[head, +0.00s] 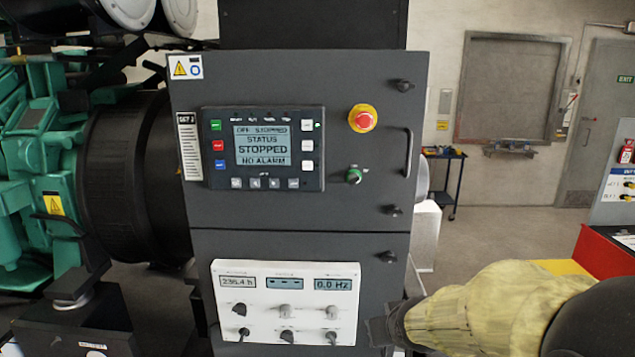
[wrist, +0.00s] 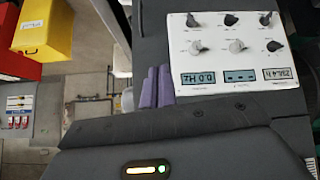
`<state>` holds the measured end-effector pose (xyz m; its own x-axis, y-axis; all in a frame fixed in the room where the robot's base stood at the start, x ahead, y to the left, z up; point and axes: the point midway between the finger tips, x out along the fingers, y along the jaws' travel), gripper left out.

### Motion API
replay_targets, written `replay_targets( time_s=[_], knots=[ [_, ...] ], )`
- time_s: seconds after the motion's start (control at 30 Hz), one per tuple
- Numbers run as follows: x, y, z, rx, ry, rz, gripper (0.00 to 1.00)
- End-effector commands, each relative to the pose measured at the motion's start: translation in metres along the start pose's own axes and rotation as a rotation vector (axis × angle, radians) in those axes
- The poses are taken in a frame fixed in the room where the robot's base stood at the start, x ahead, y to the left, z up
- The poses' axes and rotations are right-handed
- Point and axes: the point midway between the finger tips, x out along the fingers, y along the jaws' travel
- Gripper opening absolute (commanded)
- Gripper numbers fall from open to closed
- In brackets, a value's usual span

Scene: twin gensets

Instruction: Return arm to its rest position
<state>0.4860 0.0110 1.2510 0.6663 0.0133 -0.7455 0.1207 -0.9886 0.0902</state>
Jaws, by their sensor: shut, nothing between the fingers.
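My arm, in a yellowish sleeve (head: 465,312), reaches in from the lower right in the head view. My gripper (head: 380,328) is at its left end, dark and partly cut off by the sleeve and angle, close to the lower right of the white meter panel (head: 285,300). In the wrist view, which is upside down, the two purple fingers of my gripper (wrist: 157,87) lie side by side, shut and empty. They point past the edge of the meter panel (wrist: 235,50); I cannot tell whether they touch the cabinet.
The dark control cabinet (head: 300,215) has a screen (head: 263,147) reading STOPPED, NO ALARM, a red emergency button (head: 363,118) and a handle (head: 408,152). A green engine (head: 35,170) stands left. A red-and-yellow box (head: 605,258) is at right. Open floor lies behind.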

Motion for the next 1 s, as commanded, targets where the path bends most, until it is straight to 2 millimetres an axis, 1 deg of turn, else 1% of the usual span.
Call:
replay_targets(
  time_s=[0.03, 0.07, 0.1, 0.2, 0.3, 0.37, 0.43, 1.0],
  knots=[
    [-0.001, 0.0, 0.031, 0.027, -0.091, 0.002, 0.0],
    [-0.003, 0.0, 0.05, 0.045, -0.147, 0.002, 0.0],
    [-0.006, -0.001, 0.073, 0.066, -0.218, 0.0, 0.0],
    [-0.016, -0.007, 0.123, 0.112, -0.373, -0.01, 0.0],
    [-0.025, -0.012, 0.152, 0.143, -0.468, -0.02, 0.0],
    [-0.028, -0.013, 0.159, 0.15, -0.494, -0.024, 0.0],
    [-0.029, -0.014, 0.162, 0.153, -0.505, -0.025, 0.0],
    [-0.029, -0.013, 0.16, 0.151, -0.499, -0.025, 0.0]
  ],
)
